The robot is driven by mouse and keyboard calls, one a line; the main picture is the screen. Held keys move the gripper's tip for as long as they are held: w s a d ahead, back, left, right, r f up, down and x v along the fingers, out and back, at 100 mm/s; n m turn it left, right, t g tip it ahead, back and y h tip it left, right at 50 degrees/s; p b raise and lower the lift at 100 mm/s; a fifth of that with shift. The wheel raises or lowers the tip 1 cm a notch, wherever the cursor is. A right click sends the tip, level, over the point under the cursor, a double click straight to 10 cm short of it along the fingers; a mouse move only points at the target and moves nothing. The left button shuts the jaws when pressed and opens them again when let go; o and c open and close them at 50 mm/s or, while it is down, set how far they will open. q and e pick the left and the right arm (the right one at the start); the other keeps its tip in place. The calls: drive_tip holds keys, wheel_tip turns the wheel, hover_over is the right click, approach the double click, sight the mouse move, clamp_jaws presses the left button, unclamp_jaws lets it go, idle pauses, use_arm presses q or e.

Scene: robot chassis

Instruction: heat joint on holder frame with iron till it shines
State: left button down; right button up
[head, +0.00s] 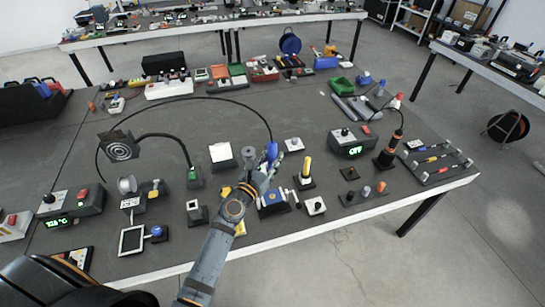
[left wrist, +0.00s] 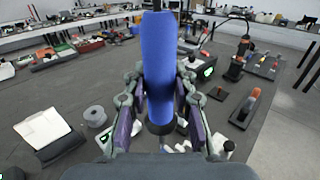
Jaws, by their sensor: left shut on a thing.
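My left gripper (head: 268,165) is shut on the blue handle of the iron (head: 272,151), with a black cable arcing from its top to the left. In the left wrist view the blue handle (left wrist: 157,65) stands upright between the fingers (left wrist: 160,110); its tip is hidden. A small blue holder frame (head: 271,200) with pale parts stands at the table's front, just below and beside the gripper. The gripper and arm cover part of it, so its joint cannot be made out, nor whether the tip touches it. My right gripper is not in view.
A control box with a green readout (head: 72,205) stands at left, near a solder spool (head: 127,185). A fume fan (head: 119,148) on a bent neck is behind. A yellow-handled tool (head: 307,168) stands close right of the gripper. Another box (head: 351,141) reads OFF.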

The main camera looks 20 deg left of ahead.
use_arm(q)
wheel_tip(320, 180, down, 3)
drive_tip(key=shift+w+r+b, duration=0.1)
drive_tip(key=shift+b, duration=1.15)
wheel_tip(320, 180, down, 4)
drive_tip(key=b, duration=0.4)
drive_tip(key=shift+f, duration=0.25)
drive_tip(key=shift+f+b, duration=0.4)
drive_tip(key=shift+b, duration=0.05)
drive_tip(key=shift+r, duration=0.1)
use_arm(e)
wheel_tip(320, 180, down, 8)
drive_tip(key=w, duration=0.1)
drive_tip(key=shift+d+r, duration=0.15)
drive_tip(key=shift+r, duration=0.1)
use_arm(q)
drive_tip(key=shift+f, duration=0.2)
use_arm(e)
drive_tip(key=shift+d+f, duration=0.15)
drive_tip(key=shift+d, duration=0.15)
use_arm(q)
drive_tip(key=shift+f+b, duration=0.2)
drive_tip(key=shift+b, duration=0.1)
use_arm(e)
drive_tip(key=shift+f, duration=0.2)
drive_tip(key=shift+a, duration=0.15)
use_arm(q)
drive_tip(key=shift+r, duration=0.1)
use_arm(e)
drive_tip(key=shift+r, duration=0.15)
